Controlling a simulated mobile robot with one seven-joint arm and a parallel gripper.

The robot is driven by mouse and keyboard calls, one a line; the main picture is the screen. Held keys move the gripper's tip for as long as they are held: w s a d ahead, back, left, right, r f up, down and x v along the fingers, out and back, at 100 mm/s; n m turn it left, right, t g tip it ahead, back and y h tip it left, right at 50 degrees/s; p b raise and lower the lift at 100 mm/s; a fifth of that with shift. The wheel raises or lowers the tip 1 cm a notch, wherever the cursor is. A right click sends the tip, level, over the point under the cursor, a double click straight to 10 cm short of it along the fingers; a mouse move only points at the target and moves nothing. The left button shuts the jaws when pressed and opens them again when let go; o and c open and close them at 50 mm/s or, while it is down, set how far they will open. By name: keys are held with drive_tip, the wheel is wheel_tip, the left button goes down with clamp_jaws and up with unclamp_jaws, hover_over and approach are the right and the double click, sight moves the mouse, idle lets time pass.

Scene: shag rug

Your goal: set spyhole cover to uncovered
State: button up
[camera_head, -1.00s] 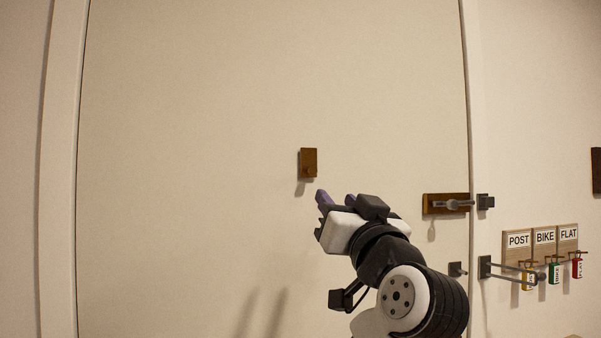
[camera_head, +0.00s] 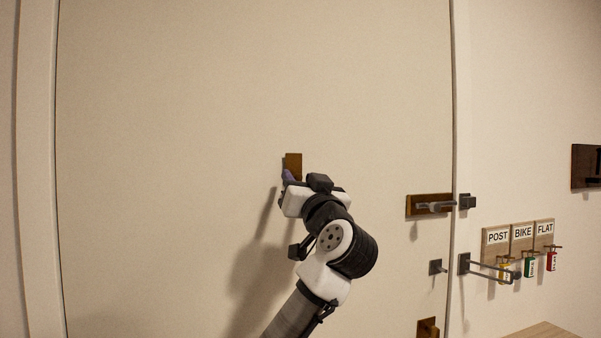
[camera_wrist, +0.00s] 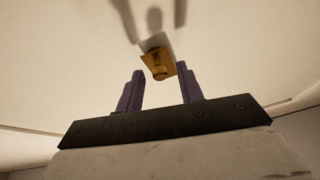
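The spyhole cover (camera_head: 293,162) is a small brown plate on the pale door (camera_head: 180,120). Its lower part is hidden behind my gripper in the head view. In the wrist view the cover (camera_wrist: 158,63) looks golden brown with a rounded knob-like part on it, and it lies just beyond the gap between my fingertips. My gripper (camera_wrist: 160,73) is open, with its two purple fingers apart and nothing between them. In the head view my gripper (camera_head: 287,178) is at the cover's lower edge; I cannot tell whether it touches.
A brown latch plate with a bolt (camera_head: 430,204) sits at the door's right edge. Further right are the POST, BIKE and FLAT key hooks (camera_head: 521,240) with coloured tags, and a bar handle (camera_head: 490,268). The door around the cover is clear.

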drive_tip(key=shift+w, duration=0.1)
clamp_jaws()
